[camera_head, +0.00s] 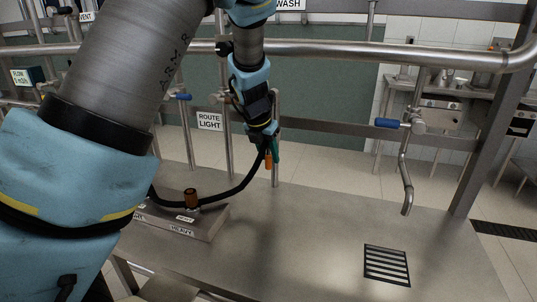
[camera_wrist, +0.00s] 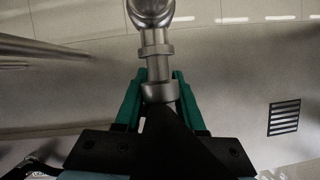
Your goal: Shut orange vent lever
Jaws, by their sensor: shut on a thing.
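The orange vent lever (camera_head: 268,160) shows in the head view as a small orange piece pointing down at the fingers of my gripper (camera_head: 271,154). My gripper is shut on it, beside a thin upright pipe (camera_head: 275,178). In the wrist view, the green fingers of my gripper (camera_wrist: 160,98) stand on both sides of a metal pipe fitting (camera_wrist: 157,60). The orange handle does not show in that view. The lever's pivot is hidden behind my gripper in the head view.
A blue-handled valve (camera_head: 388,123) with a bent spout stands right, above a floor-like drain grate (camera_head: 387,265) in the bench. A ROUTE LIGHT sign (camera_head: 210,121) hangs left of my gripper.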

